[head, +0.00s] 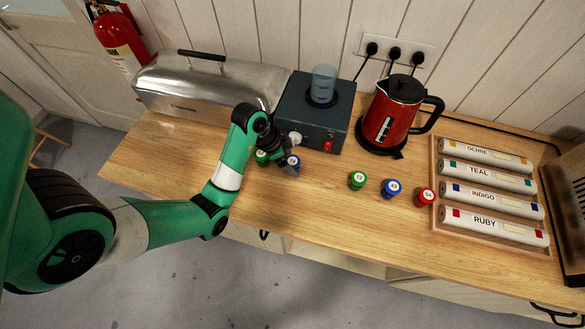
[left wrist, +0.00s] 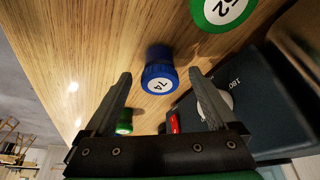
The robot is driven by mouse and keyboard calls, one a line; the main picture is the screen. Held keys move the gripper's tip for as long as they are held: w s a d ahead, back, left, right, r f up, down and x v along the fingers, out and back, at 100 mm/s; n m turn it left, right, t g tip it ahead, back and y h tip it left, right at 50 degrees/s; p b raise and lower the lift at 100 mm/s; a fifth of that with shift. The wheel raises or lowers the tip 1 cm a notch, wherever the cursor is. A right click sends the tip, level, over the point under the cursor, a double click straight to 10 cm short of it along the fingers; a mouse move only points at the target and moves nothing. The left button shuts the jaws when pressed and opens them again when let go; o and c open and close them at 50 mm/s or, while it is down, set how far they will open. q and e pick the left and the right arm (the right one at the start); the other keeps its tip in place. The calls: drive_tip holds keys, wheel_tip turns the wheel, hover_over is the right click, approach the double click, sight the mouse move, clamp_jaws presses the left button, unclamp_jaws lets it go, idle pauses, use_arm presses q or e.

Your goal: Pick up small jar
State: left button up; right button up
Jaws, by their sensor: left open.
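Several small lidded jars with numbered tops stand on the wooden counter. A blue jar (head: 294,161) and a green jar (head: 261,158) are by my left gripper (head: 284,160), which partly hides them. In the left wrist view the blue jar (left wrist: 158,76), marked 74, shows between the open fingertips of my left gripper (left wrist: 160,76), with a gap on each side. A green jar (left wrist: 222,12) is at the top edge there. To the right stand a green jar marked 72 (head: 357,180), a blue jar (head: 392,188) and a red jar (head: 425,196). My right gripper is not in view.
A dark box (head: 307,108) with a clear beaker (head: 323,84) stands just behind my left gripper. A red kettle (head: 391,118) and a silver bread bin (head: 205,86) flank it. A wooden tray (head: 434,190) of labelled rolls is at right. The counter's front middle is clear.

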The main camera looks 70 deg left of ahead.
use_arm(q)
drive_tip(key=shift+x, duration=0.85)
drive_tip(key=shift+r, duration=0.1)
clamp_jaws()
drive_tip(key=shift+r, duration=0.15)
drive_tip(key=shift+w+r, duration=0.1)
drive_tip(key=shift+r, duration=0.2)
wheel_tip(320, 180, up, 3)
drive_tip(key=shift+f+p, duration=0.2)
drive_tip(key=shift+p, duration=0.3)
drive_tip(key=s+d+r+p, duration=0.9)
drive_tip(key=s+p, duration=0.1)
drive_tip(key=p, duration=0.1)
drive_tip(key=shift+s+d+r+p, duration=0.15)
drive_tip(key=shift+s+r+p, duration=0.1)
drive_tip(key=shift+s+p, duration=0.15)
